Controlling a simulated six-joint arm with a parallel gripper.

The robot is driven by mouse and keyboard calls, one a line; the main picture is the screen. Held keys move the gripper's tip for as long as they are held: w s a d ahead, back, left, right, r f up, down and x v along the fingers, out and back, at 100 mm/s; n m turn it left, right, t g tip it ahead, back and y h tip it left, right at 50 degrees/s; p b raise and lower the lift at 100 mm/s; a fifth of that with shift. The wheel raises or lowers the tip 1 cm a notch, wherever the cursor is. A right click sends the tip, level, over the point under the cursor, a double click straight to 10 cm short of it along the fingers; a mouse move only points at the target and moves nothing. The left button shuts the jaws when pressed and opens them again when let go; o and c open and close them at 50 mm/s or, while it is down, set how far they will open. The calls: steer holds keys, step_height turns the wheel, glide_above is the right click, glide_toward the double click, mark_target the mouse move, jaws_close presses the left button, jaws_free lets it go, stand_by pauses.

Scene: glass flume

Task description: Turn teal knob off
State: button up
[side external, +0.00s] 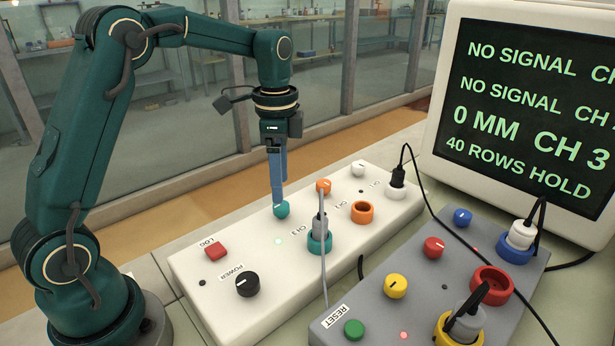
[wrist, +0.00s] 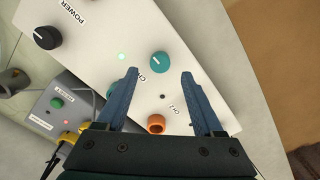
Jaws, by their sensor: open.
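The teal knob (side external: 281,209) stands on the white panel (side external: 215,307) in the row marked CH 3. In the wrist view the teal knob (wrist: 160,62) shows a pale pointer line slanting toward the upper left. A green light (side external: 278,241) is lit beside it, also visible in the wrist view (wrist: 121,57). My gripper (side external: 278,197) is open and points down at the knob. In the wrist view my gripper (wrist: 160,74) has one blue finger on each side of the knob, with gaps. I cannot tell how far the tips reach down its sides.
An orange knob (side external: 323,186) and a teal socket (side external: 320,248) with a grey plug and upright cable are close by. A black power knob (side external: 247,284) and red button (side external: 216,252) are nearer. A grey panel (side external: 375,315) adjoins. The monitor (side external: 530,110) reads "0 MM CH 3".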

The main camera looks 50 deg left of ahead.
mark_target(281, 209)
steer(key=shift+f, duration=2.35)
jaws_close()
